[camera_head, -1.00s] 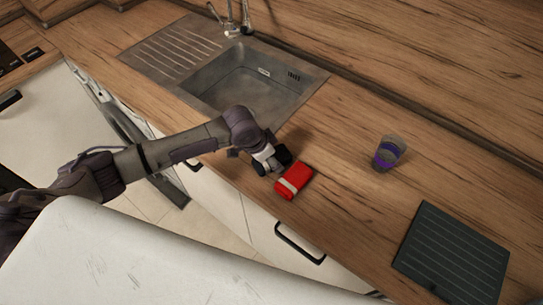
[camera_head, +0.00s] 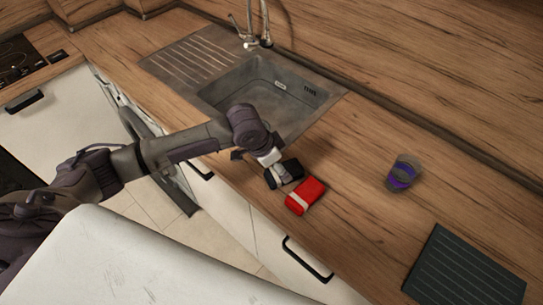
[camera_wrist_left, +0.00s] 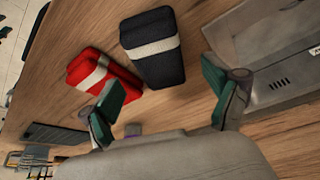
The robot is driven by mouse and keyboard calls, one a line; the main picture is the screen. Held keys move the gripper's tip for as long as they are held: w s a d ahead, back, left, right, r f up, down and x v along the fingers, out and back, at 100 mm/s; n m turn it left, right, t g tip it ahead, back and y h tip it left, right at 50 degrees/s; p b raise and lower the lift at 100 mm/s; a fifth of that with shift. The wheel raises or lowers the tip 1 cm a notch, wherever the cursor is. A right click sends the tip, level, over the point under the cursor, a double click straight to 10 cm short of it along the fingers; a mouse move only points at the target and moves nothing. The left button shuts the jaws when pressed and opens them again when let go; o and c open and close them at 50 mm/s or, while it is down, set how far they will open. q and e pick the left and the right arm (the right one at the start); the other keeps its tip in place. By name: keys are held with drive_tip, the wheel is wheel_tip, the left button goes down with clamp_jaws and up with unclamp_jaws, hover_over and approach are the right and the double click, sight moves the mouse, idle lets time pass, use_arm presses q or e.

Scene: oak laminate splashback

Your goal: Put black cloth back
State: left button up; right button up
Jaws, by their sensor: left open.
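The black cloth (camera_wrist_left: 153,50) is a folded dark bundle with a pale band, lying on the wooden counter near its front edge. In the head view the black cloth (camera_head: 290,170) shows partly behind my left gripper (camera_head: 272,168). A red folded cloth (camera_head: 305,196) with a pale band lies right beside it; the red cloth (camera_wrist_left: 100,78) also shows in the left wrist view. In that view my left gripper (camera_wrist_left: 162,98) is open, its green-padded fingers wide apart, with the black cloth ahead of them and nothing held. My right gripper is not seen.
A metal sink (camera_head: 262,92) with a tap (camera_head: 250,30) is behind the gripper. A clear cup with a purple band (camera_head: 403,173) stands to the right. A dark ridged mat (camera_head: 465,275) lies at the lower right. The counter between cup and sink is clear.

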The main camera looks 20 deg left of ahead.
use_arm(q)
drive_tip(key=v, duration=0.7)
drive_tip(key=shift+b, duration=0.35)
drive_tip(key=shift+d, duration=0.1)
